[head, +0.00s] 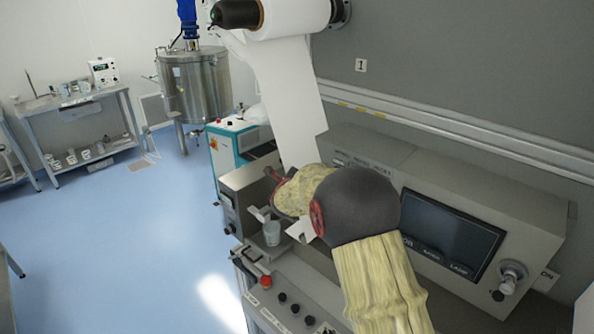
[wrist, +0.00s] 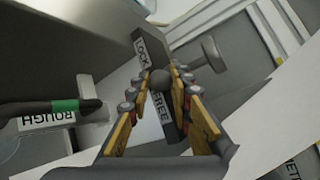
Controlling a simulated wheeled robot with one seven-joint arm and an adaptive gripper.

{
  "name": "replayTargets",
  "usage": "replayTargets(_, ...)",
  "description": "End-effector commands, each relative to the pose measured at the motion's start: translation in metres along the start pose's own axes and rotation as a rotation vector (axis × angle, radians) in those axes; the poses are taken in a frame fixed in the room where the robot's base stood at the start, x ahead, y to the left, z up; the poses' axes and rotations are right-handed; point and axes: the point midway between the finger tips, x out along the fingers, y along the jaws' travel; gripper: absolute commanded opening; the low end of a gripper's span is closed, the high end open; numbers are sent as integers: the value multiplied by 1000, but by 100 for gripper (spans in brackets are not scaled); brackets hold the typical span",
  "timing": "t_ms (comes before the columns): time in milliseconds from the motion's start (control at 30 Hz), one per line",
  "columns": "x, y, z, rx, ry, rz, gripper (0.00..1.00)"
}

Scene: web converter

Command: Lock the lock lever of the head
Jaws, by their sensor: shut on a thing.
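In the wrist view, the lock lever's dark round knob (wrist: 158,77) sits between the fingertips of my gripper (wrist: 160,86). The orange-padded fingers are closed in on it from both sides. Behind it is a dark plate (wrist: 142,50) with the word LOCK toward the top and FREE lower down. The knob shows between the two words; I cannot tell the lever's exact angle. In the head view, my own arm hides the lever and the fingertips.
In the wrist view, a black handle with a green band (wrist: 64,107) lies left, by a ROUGH label (wrist: 46,121).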

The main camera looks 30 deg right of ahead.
Motion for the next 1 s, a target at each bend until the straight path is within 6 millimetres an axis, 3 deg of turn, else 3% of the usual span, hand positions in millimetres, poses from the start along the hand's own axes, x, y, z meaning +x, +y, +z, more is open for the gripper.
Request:
replayTargets(600,12,10,21,72,280,-172,0)
replayTargets(1000,17,12,25,96,370,-230,0)
